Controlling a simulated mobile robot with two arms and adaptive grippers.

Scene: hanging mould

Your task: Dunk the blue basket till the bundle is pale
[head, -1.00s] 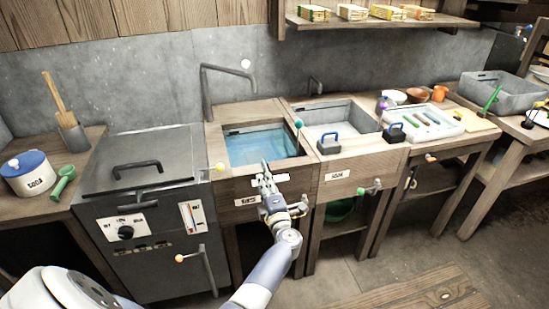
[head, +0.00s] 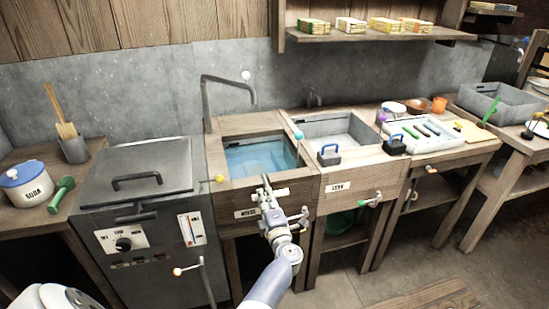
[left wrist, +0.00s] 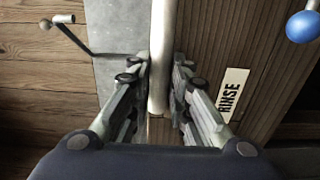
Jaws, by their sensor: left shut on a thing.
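I cannot make out a blue basket or a bundle for certain. A grey block with a blue arched handle (head: 329,155) stands at the front rim of the middle sink, and a darker blue-handled block (head: 395,146) stands to its right. My left gripper (head: 266,186) is at the front of the basin of blue water (head: 258,158). In the left wrist view, it is shut on a pale rod (left wrist: 158,60) that runs up the picture between its fingers. A "RINSE" label (left wrist: 231,95) is beside the fingers there. My right gripper is not in view.
A dark lidded heater (head: 143,180) stands left of the basin. The middle sink (head: 335,132) and a white tray (head: 424,133) are to the right. Thin knobbed levers (head: 372,200) stick out in front. The wrist view shows a blue ball (left wrist: 303,27).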

